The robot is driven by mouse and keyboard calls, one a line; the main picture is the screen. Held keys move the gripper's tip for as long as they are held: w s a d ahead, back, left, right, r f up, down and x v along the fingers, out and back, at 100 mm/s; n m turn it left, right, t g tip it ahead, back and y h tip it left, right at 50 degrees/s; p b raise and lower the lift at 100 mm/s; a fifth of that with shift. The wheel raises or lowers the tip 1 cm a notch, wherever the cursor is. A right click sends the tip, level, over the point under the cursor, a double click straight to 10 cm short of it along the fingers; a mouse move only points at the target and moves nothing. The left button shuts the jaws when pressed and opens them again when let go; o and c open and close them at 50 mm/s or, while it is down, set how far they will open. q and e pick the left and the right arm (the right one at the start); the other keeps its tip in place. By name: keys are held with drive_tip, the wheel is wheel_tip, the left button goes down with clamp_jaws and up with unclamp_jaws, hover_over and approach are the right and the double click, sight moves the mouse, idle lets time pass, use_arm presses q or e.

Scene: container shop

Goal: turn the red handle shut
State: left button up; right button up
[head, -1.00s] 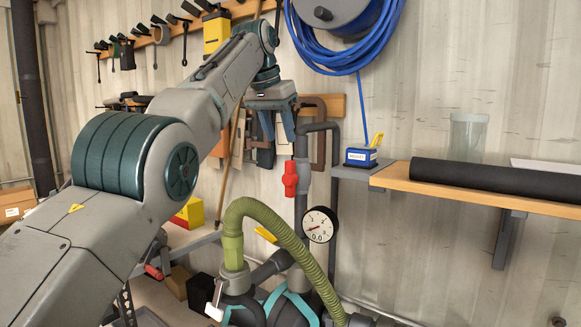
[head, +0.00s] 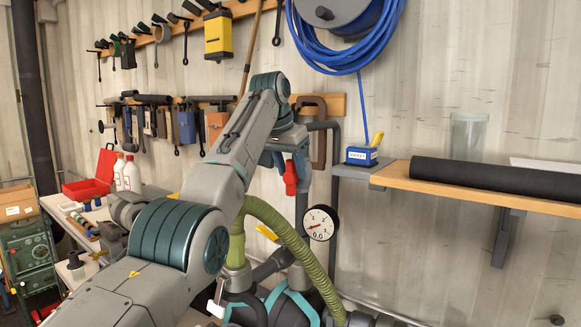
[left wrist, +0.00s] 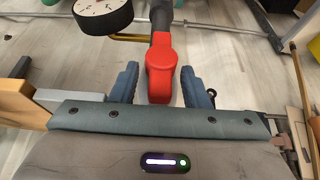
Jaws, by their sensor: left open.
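The red handle (head: 291,178) sits on a dark vertical pipe (head: 302,205) by the wall. In the left wrist view the red handle (left wrist: 160,72) lies between the two blue-grey fingers of my left gripper (left wrist: 164,86), with a gap on each side. In the head view my left gripper (head: 292,158) is at the upper end of the handle and partly hides it. My left gripper is open. My right gripper is not in view.
A round gauge (head: 319,223) is right of the pipe, and a green ribbed hose (head: 290,235) curves below. A wooden shelf (head: 390,176) with a black roll (head: 490,179) extends to the right. A blue hose coil (head: 380,40) hangs above.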

use_arm(q)
clamp_jaws()
drive_tip(key=shift+w, duration=0.1)
drive_tip(key=shift+a+g+h, duration=0.15)
drive_tip(key=shift+g+h, duration=0.35)
unclamp_jaws()
drive_tip(key=shift+r, duration=0.1)
